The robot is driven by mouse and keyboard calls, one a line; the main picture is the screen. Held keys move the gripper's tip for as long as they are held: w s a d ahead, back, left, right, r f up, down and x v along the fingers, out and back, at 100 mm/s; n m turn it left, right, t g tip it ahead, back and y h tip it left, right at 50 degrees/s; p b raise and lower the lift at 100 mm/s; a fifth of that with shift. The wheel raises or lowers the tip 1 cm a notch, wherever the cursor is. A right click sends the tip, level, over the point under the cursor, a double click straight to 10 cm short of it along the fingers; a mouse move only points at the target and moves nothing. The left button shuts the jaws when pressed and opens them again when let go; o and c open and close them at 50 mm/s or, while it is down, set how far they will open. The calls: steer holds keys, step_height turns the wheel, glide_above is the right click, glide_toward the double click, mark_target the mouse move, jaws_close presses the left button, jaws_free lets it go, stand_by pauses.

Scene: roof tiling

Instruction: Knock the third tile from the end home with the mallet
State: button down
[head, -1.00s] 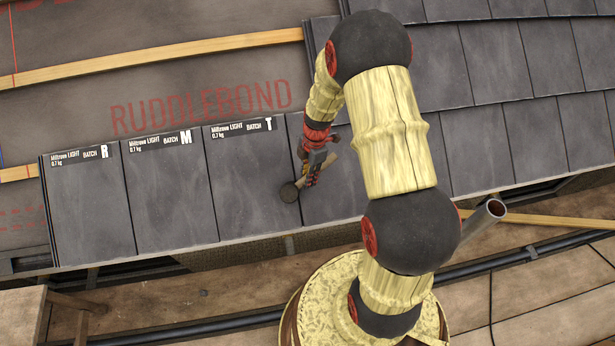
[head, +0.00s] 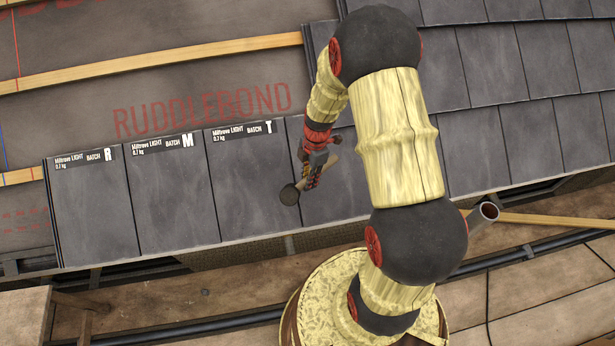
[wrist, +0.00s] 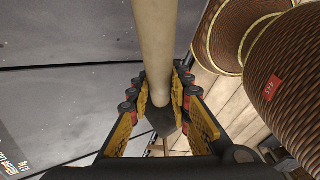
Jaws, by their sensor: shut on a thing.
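A row of dark grey tiles lies along the eave. The left end tile is marked R (head: 92,210), the one beside it M (head: 172,200). The third, marked T (head: 245,190), borders unlabelled tiles on its right. My gripper (head: 316,168) is shut on the mallet's pale wooden handle; the handle also runs between the fingers in the wrist view (wrist: 155,40). The wrist view shows dark tile surface (wrist: 60,100) left of my gripper.
Laid tiles (head: 500,55) cover the upper right. Bare underlay (head: 60,110) and a wooden batten (head: 150,70) lie above the labelled tiles. Below the eave are a gutter gap, boards (head: 140,290), a long dark pipe (head: 225,321) and a grey tube end (head: 488,212).

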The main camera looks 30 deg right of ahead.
steer(key=shift+s+a+r+p, duration=0.1)
steer(key=shift+s+r+p, duration=0.25)
steer(key=shift+r, duration=0.25)
steer(key=shift+s+a+r+p, duration=0.15)
steer(key=shift+s+r+p, duration=0.2)
steer(key=shift+r, duration=0.3)
steer(key=shift+s+a+r+p, duration=0.1)
steer(key=shift+s+r+p, duration=0.25)
steer(key=shift+r, duration=0.25)
steer(key=m, duration=0.2)
steer(key=w+m+t, duration=0.1)
steer(key=m, duration=0.2)
steer(key=d+m, duration=0.1)
steer(key=m, duration=0.1)
steer(key=shift+w, duration=0.15)
steer(key=m, duration=0.1)
steer(key=w+m, duration=0.1)
steer(key=m+t, duration=0.1)
steer(key=shift+w+d+r+m, duration=0.1)
steer(key=shift+w+r+m, duration=0.05)
steer(key=shift+r+m, duration=0.2)
steer(key=w+a+r+m+h+p, duration=0.1)
steer(key=w+a+r+m+p, duration=0.1)
steer(key=w+a+r+m, duration=0.4)
steer(key=w+a+m, duration=0.1)
steer(key=w+a, duration=0.1)
steer(key=a, duration=0.1)
steer(key=shift+t, duration=0.3)
